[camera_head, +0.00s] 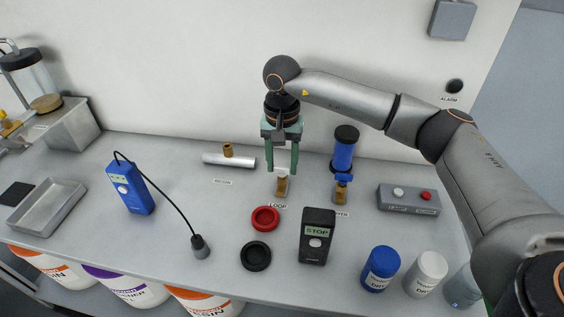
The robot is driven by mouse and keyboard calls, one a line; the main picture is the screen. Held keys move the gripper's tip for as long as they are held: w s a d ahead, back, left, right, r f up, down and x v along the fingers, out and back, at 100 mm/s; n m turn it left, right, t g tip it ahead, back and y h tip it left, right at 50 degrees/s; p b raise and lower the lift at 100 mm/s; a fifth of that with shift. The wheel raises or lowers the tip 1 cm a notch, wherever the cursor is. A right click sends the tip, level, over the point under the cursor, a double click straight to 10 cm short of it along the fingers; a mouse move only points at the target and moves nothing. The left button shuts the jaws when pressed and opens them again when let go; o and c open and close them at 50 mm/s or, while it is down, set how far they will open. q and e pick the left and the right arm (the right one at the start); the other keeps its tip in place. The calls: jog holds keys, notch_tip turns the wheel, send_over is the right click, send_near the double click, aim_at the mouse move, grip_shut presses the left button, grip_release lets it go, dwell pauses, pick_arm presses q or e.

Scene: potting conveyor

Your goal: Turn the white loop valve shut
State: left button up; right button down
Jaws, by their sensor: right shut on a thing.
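The loop valve (282,187) has a brass body and a white top, and stands on the bench behind the label LOOP. My right gripper (281,173) comes down over it from above, its green fingers on either side of the white top. The gripper is shut on the white valve handle. The fingers partly hide the handle, so its exact turn is hard to tell. My left gripper is not in view.
A blue-topped valve (342,187) with a blue cylinder (344,150) stands close on the right. A silver pipe (229,161) lies to the left. Red (265,218) and black (256,256) rings and a STOP device (317,237) are in front.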

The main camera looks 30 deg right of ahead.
aim_at(282, 167)
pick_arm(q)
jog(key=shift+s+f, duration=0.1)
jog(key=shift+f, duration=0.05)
pick_arm(e)
jog(key=shift+c, duration=1.5)
grip_release()
pick_arm(q)
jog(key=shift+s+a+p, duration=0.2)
jog(key=shift+p, duration=0.15)
pick_arm(e)
notch_tip(282, 167, up, 13)
jog(key=shift+f, duration=0.2)
